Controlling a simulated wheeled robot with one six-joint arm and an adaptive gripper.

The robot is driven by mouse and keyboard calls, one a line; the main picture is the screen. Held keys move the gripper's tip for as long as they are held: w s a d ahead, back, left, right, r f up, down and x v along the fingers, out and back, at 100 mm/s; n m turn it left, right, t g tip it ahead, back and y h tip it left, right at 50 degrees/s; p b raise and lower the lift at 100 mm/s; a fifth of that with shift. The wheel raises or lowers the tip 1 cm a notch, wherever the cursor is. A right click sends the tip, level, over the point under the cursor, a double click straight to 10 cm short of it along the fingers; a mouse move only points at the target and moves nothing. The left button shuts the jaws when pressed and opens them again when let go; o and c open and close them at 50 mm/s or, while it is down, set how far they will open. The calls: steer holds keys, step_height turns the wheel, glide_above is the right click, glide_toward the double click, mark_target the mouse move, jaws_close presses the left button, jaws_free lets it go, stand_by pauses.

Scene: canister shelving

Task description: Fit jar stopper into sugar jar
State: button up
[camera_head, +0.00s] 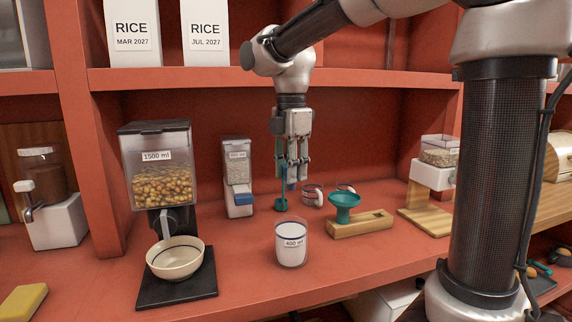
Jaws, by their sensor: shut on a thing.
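A clear jar with white contents, a dark band and a "400 ml" label, likely the sugar jar (290,248), stands upright near the front middle of the shelf. Its top looks open. My gripper (291,180) points down behind the jar, apart from it. It is shut on a slim teal scoop-like thing (281,175) that hangs upright with a rounded lower end. I cannot make out a jar stopper for certain. The fingertips are small, and the exact grip is hard to see.
A teal funnel (344,203) sits on a wooden block (360,225) right of the jar. Small glass cups (312,195) stand behind. A 1500 ml dispenser (158,170) with a bowl (175,258) is left; a smaller dispenser (237,175) stands behind. The shelf front beside the jar is clear.

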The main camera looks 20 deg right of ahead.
mark_target(291, 187)
steer(key=shift+f, duration=0.15)
steer(key=shift+f, duration=2.95)
steer(key=shift+f, duration=1.6)
stand_by(1.5)
steer(key=shift+s+f, duration=0.25)
steer(key=shift+f, duration=0.05)
stand_by(0.7)
steer(key=o, duration=1.1)
steer(key=shift+c, duration=0.2)
steer(key=shift+w, duration=0.1)
steer(key=shift+o, duration=0.3)
steer(key=o, duration=0.5)
steer(key=shift+r, duration=0.1)
